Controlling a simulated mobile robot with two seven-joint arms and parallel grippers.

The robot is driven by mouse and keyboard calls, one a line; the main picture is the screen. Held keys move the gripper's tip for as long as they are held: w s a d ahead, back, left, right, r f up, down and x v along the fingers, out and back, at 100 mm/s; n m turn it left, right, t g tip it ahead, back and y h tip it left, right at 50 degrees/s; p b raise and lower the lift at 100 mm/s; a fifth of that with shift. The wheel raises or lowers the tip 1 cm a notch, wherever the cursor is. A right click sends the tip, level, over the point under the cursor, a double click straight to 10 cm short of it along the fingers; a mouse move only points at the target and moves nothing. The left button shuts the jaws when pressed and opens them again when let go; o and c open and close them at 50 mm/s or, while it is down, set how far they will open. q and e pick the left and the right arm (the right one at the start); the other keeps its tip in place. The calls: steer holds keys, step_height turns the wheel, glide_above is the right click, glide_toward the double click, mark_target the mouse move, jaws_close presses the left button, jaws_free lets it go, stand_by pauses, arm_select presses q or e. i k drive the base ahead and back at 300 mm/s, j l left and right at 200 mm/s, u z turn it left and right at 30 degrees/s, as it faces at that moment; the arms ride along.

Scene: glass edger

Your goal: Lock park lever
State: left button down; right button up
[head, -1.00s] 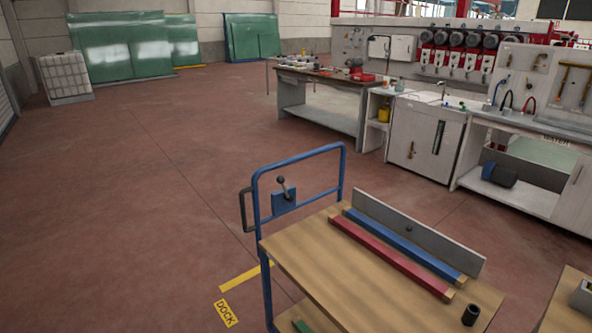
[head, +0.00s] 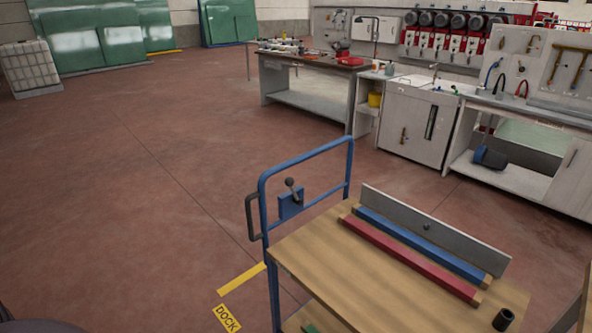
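The park lever (head: 292,189) is a short dark stick with a ball knob on a blue plate (head: 291,205). The lever leans up and slightly left. The cart has a wooden top (head: 345,262) carrying a red bar (head: 409,260), a blue bar (head: 422,243) and a grey upright panel (head: 436,232). Neither gripper shows in the head view. A dark rounded shape sits at the bottom left corner; I cannot tell what it is.
A yellow floor strip (head: 241,279) and a yellow DOCK sign (head: 227,318) lie left of the cart. A dark cup (head: 503,320) stands on the cart top. A workbench (head: 310,95) and white cabinets (head: 417,125) stand behind. The floor to the left is clear.

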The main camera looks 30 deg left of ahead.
mark_target(290, 181)
steer(key=i+j, duration=0.1)
steer(key=j, duration=0.6)
steer(key=i+j, duration=0.1)
steer(key=j, duration=1.2)
steer(key=i+z, duration=0.05)
steer(key=i, duration=0.05)
